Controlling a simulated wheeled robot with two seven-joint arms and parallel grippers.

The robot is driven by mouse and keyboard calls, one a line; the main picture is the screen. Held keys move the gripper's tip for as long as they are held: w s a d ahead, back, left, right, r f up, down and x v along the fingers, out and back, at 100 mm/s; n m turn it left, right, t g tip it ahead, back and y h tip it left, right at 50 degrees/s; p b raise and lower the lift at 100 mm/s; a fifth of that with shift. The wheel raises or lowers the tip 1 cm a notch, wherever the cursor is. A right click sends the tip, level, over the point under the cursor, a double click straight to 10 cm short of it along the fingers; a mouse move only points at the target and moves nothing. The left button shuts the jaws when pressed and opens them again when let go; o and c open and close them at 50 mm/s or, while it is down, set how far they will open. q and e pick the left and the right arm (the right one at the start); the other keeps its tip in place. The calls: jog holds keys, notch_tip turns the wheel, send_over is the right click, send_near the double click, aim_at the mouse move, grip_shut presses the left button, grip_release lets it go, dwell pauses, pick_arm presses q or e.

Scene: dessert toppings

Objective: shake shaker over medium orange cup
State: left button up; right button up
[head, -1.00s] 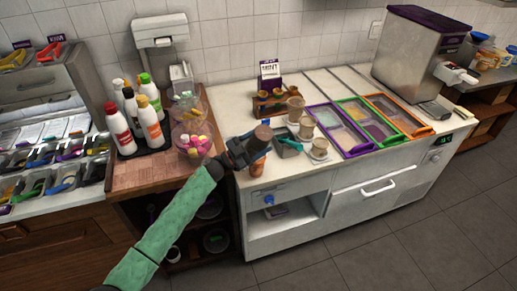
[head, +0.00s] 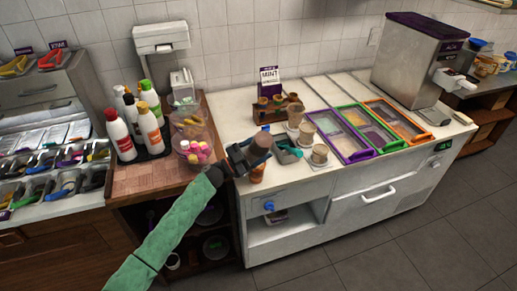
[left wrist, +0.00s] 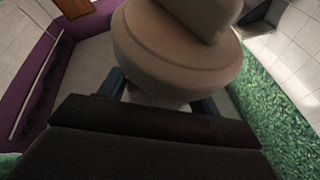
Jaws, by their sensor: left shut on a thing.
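My left gripper (head: 248,155) is shut on a brown, rounded shaker (head: 262,141) above the front left edge of the white counter. In the left wrist view the shaker (left wrist: 180,50) fills the upper middle, beige and rounded, between the fingers. An orange cup (head: 257,173) shows partly just below the gripper and shaker; the gripper hides its upper part. I cannot tell its size or whether the shaker is directly over it. My right gripper is not in view.
Beige cups (head: 319,154) and a grey container with a teal handle (head: 287,152) stand close to the right of the gripper. A wooden holder (head: 275,112) is behind. Clear bowls (head: 194,150) and bottles (head: 150,128) stand left. Purple, green and orange framed bins lie right.

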aim_at(259, 132)
pick_arm(q)
jog(key=shift+r+p, duration=1.8)
jog(key=shift+r, duration=0.9)
jog(key=shift+r+p, duration=0.7)
jog(key=shift+r, duration=0.65)
jog(key=shift+f, duration=0.1)
notch_tip(259, 132, down, 8)
jog(key=b, duration=0.5)
jog(key=shift+b, duration=0.3)
